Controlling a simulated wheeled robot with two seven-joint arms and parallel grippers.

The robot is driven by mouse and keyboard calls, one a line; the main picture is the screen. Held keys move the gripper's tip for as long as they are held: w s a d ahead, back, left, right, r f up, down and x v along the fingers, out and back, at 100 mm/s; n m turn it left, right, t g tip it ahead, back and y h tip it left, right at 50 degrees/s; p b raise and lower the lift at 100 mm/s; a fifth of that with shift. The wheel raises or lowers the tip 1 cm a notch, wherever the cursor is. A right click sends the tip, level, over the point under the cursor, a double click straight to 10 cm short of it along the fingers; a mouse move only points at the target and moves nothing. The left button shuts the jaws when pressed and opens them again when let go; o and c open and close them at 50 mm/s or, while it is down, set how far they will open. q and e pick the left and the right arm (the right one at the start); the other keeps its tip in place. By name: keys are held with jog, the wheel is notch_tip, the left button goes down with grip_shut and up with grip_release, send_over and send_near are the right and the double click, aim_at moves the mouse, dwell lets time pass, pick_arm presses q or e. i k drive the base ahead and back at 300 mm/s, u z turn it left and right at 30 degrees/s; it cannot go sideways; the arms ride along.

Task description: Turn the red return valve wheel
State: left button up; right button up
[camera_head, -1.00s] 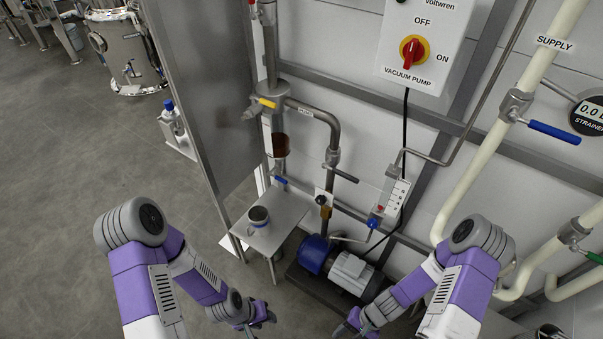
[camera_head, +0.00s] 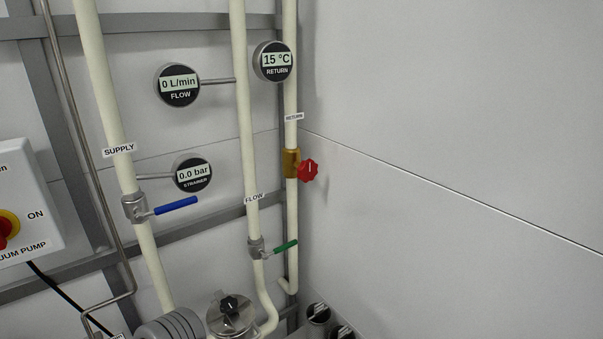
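The red return valve wheel (camera_head: 308,170) is a small knob on a brass valve body (camera_head: 291,163). It sits on the cream return pipe (camera_head: 292,215), below the RETURN label (camera_head: 294,117) and near the wall corner. Nothing touches the wheel.
A blue lever (camera_head: 176,206) is on the supply pipe and a green lever (camera_head: 285,247) on the flow pipe. Gauges read 0 L/min (camera_head: 179,86), 0.0 bar (camera_head: 193,175) and 15 °C (camera_head: 274,61). A bare white wall (camera_head: 460,130) fills the right side.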

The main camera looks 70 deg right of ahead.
aim_at(307, 171)
jog(key=z, duration=2.5)
jog(key=k, duration=0.6)
jog(key=u, duration=0.1)
jog(key=i, duration=0.85)
jog(key=z, duration=0.35)
